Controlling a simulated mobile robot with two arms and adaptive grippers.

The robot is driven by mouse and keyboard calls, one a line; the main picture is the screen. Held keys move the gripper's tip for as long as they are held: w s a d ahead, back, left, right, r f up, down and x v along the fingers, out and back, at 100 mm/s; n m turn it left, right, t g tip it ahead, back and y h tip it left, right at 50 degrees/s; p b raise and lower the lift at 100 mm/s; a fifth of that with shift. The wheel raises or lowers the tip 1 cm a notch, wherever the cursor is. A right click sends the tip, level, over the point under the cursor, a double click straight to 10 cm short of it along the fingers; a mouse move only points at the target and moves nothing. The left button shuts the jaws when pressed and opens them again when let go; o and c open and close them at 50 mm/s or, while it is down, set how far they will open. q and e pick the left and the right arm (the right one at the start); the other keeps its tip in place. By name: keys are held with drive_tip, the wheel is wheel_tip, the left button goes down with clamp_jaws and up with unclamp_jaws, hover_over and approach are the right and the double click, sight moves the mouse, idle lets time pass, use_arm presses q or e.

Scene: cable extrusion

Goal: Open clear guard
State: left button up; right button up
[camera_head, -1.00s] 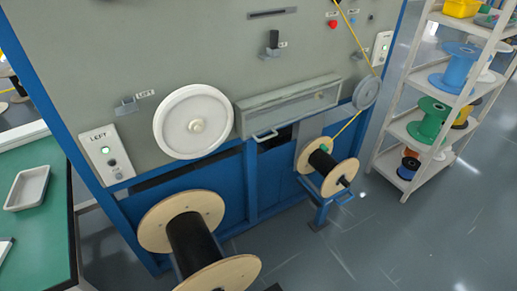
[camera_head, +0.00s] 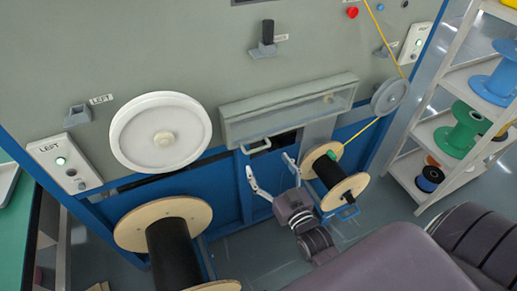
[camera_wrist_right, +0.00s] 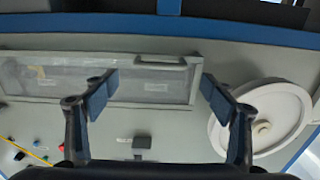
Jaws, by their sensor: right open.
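The clear guard (camera_head: 290,108) is a long, see-through box on the grey machine panel, and it looks closed. Its pale handle (camera_head: 257,147) sits at the lower left edge. My right gripper (camera_head: 268,166) is open and empty, just below the handle, with its fingers pointing up toward it. In the right wrist view the picture is upside down. There the guard (camera_wrist_right: 60,85) lies behind my open fingers (camera_wrist_right: 159,85), and its handle (camera_wrist_right: 160,62) shows between them, apart from both. My left gripper is not in view.
A large white wheel (camera_head: 160,133) is left of the guard and a small pulley (camera_head: 390,97) right of it. A black-wound spool (camera_head: 327,168) stands close right of my gripper. A larger spool (camera_head: 170,250) is lower left. Shelves (camera_head: 440,130) are at right.

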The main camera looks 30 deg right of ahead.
sight(259, 148)
drive_tip(key=w, duration=0.7)
drive_tip(key=shift+w+d, duration=0.25)
drive_tip(key=shift+c, duration=0.4)
drive_tip(key=shift+p, duration=0.35)
drive_tip(key=c, duration=1.4)
